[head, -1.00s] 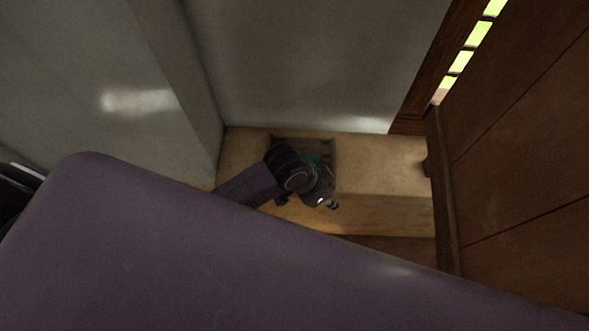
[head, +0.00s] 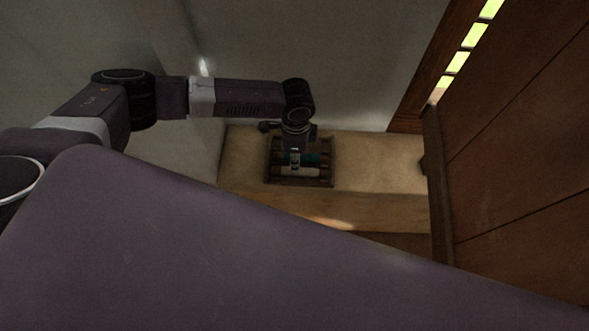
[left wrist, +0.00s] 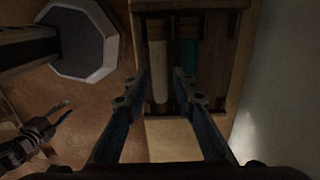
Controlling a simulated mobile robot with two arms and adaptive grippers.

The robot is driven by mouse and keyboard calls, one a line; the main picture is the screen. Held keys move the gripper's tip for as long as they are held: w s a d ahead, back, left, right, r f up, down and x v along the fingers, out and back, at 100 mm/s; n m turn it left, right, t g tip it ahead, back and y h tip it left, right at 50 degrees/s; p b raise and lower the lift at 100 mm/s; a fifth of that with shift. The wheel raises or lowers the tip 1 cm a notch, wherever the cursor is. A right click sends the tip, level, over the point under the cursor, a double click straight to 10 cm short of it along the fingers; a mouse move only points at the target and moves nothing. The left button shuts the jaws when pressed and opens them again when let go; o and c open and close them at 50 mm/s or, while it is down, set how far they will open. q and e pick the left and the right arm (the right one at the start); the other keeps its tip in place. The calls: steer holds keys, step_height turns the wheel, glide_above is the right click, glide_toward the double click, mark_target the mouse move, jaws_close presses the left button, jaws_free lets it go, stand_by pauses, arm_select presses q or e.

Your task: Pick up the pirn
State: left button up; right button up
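A wooden tray (head: 328,178) sits on the pale ledge and holds a cream pirn (head: 300,172) and a teal pirn (head: 312,158) side by side. My left gripper (head: 295,160) is over the tray, pointing down. In the left wrist view the left gripper (left wrist: 161,78) is open, with nothing between its fingers. The cream pirn (left wrist: 158,75) lies beyond the gap between the fingertips. The teal pirn (left wrist: 189,65) is behind the right finger, partly hidden.
The pale ledge (head: 380,165) is clear to the right of the tray. A grey wall (head: 310,60) stands close behind it. A wooden panel (head: 520,150) bounds the right side. The purple surface in front hides the lower part of the head view.

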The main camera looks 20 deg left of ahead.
mark_target(275, 170)
arm_select(q)
step_height(275, 170, down, 5)
steer(key=shift+s+a+r+p, duration=0.1)
steer(key=shift+s+p, duration=0.05)
steer(key=shift+p, duration=0.65)
steer(key=shift+f, duration=0.6)
steer(key=shift+c, duration=0.6)
jaws_close()
